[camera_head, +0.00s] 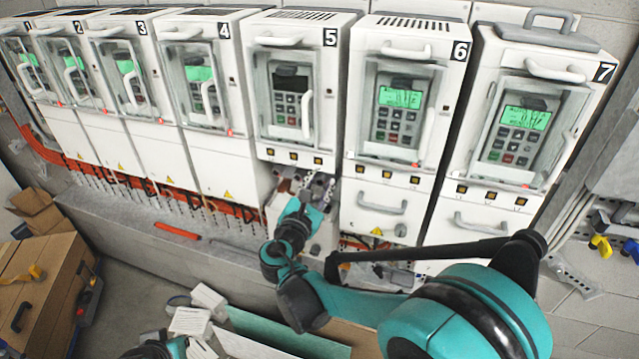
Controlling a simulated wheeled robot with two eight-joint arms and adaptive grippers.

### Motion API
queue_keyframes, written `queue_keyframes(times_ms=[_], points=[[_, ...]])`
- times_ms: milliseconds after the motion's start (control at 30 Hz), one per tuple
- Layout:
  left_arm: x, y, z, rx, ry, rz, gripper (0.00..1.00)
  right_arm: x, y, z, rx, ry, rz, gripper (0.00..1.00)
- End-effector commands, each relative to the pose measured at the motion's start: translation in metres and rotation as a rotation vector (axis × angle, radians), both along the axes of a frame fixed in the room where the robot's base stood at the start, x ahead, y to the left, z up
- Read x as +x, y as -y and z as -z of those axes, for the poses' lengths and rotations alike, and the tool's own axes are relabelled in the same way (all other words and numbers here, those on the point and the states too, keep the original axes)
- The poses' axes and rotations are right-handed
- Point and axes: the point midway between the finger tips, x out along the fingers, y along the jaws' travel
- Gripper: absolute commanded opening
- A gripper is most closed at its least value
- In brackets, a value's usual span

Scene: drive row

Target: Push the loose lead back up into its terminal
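Drive 5 (277,58) has a dark display, and its lower front is open, showing the terminal area (288,180) below its row of small orange-marked squares. My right arm reaches in from the lower right. Its gripper (318,188) is up at this opening, just under the drive's body. The fingers are small and overlap the metal parts there, so I cannot tell whether they are open or shut, or touching anything. The loose lead cannot be made out; the gripper and wrist hide part of the opening.
Drives 6 (421,45) and 7 (545,62) stand to the right with lit green displays and closed lower covers. Drive 4 (222,150) is close on the left. Orange-red cables (150,190) run under the left drives. Boxes and papers (190,322) lie below.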

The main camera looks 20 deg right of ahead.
Motion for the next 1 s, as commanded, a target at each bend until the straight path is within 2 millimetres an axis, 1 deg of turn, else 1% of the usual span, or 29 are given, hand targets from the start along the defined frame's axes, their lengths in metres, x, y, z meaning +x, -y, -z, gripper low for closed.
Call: queue_keyframes(times_ms=[267,467,667,1000], points=[[0.0,0.0,0.0,0.0,0.0,0.0,0.0,0.0,0.0,0.0,-0.007,-0.004,0.0,0.0],[0.0,0.0,0.004,0.0,0.0,0.0,0.0,0.0,0.0,0.0,-0.053,-0.035,0.0,0.0],[0.0,0.0,0.011,0.0,0.0,0.0,0.0,0.0,0.0,0.001,-0.16,-0.107,0.0,0.0],[0.0,0.0,0.024,0.0,0.0,0.0,0.0,0.0,0.0,0.001,-0.421,-0.284,0.0,0.0]])
